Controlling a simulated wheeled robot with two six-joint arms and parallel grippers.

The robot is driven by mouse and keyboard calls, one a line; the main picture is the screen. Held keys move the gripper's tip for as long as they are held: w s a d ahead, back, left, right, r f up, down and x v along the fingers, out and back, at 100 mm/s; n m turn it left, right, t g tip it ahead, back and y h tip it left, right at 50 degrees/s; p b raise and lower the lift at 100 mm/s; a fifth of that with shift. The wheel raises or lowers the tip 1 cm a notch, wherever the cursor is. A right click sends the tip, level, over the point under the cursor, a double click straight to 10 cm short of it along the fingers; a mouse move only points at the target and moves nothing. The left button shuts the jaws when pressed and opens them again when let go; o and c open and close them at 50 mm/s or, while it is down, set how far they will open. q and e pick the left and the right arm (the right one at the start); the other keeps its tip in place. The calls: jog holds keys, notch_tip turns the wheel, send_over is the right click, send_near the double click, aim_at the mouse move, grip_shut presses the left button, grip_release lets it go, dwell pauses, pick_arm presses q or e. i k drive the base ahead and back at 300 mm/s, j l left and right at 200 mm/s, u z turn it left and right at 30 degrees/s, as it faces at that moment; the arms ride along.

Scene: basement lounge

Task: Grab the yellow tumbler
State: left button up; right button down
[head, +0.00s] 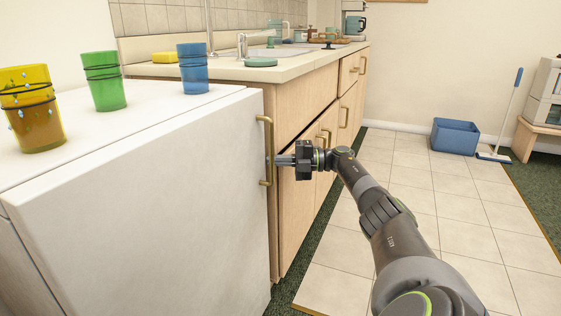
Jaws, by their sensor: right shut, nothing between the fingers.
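The yellow tumbler (33,112) stands upright on the white top of a low appliance (100,150) at the far left. It has dark bands and blue drop marks, and its lower part looks brownish. My right gripper (277,160) is shut and empty, beside the brass handle (266,150) at the cabinet's near end. It is well to the right of the yellow tumbler and lower than the appliance top. My left gripper is not in view.
A green tumbler (104,82) and a blue tumbler (193,70) stand on the same top, right of the yellow one. Behind are a counter (290,67) with a sink tap (243,45) and a yellow sponge (165,57). A blue bin (455,136) stands on the tiled floor, which is otherwise mostly clear.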

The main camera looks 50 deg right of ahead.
aim_at(29, 104)
jog(key=k+l, duration=0.1)
jog(key=l, duration=0.35)
jog(key=k+l, duration=0.1)
jog(key=l, duration=0.3)
jog(key=k+l, duration=0.25)
jog(key=l, duration=0.1)
